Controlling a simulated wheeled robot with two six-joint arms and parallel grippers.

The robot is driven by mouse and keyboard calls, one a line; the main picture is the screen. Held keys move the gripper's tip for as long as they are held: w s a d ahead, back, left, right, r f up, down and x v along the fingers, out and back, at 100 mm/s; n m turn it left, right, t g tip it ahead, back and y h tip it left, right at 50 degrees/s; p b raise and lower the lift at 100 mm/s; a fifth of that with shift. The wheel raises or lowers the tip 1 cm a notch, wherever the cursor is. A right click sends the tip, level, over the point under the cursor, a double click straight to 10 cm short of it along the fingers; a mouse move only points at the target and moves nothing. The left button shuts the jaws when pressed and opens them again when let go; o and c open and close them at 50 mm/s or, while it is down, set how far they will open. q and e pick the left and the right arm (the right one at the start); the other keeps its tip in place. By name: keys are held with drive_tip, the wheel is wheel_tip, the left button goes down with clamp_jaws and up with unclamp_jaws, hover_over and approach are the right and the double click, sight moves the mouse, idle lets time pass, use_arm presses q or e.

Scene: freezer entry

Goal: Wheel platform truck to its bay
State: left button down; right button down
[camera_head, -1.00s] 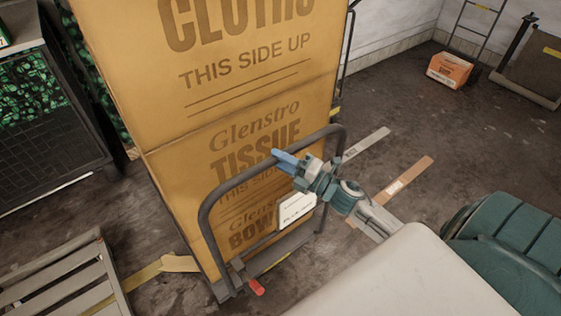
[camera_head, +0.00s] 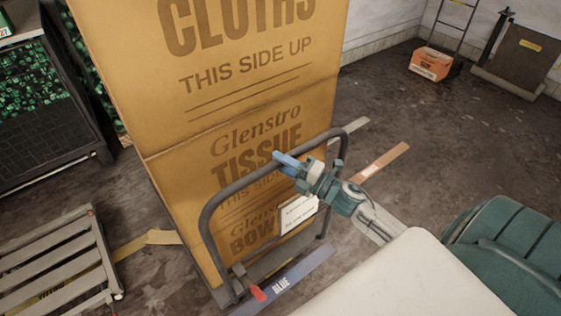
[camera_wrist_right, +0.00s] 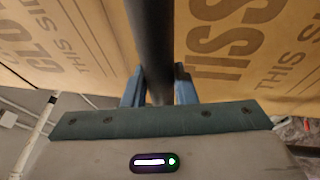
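The platform truck carries a tall stack of brown cartons (camera_head: 240,100) marked CLOTHS, TISSUE and BOW. Its dark tube handle (camera_head: 206,222) stands upright on the near side, with a white label plate (camera_head: 298,214) and a red part (camera_head: 258,293) low down. My right gripper (camera_head: 287,160) is at the handle's top bar. In the right wrist view its blue fingers (camera_wrist_right: 159,88) sit on both sides of the dark bar (camera_wrist_right: 150,45), closed on it. A blue floor strip marked BLUE (camera_head: 290,280) lies beside the truck's near edge. My left gripper is out of view.
A dark mesh cage (camera_head: 40,110) stands at back left. An orange strip (camera_head: 385,160), an orange carton (camera_head: 432,63) and another truck (camera_head: 515,60) are at right. Floor between is clear.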

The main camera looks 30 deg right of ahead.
drive_tip(key=shift+s+d+r, duration=0.1)
drive_tip(key=shift+s+r, duration=0.1)
drive_tip(key=shift+r, duration=0.5)
drive_tip(key=shift+w+f, duration=0.15)
drive_tip(key=shift+w, duration=0.1)
drive_tip(key=c, duration=1.3)
unclamp_jaws()
drive_tip(key=shift+w, duration=0.15)
drive_tip(key=shift+c, duration=0.2)
drive_tip(key=shift+o, duration=0.9)
drive_tip(key=shift+w+a+f, duration=0.15)
drive_tip(key=shift+a+f, duration=0.05)
drive_tip(key=shift+a, duration=0.2)
drive_tip(key=shift+d, duration=0.1)
drive_tip(key=shift+s+d+f+b, duration=0.25)
drive_tip(key=shift+s+b, duration=0.1)
drive_tip(key=shift+s, duration=0.1)
use_arm(q)
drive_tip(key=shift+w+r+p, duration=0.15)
drive_tip(key=shift+p, duration=0.25)
use_arm(e)
drive_tip(key=v, duration=0.9)
drive_tip(key=shift+s, duration=0.35)
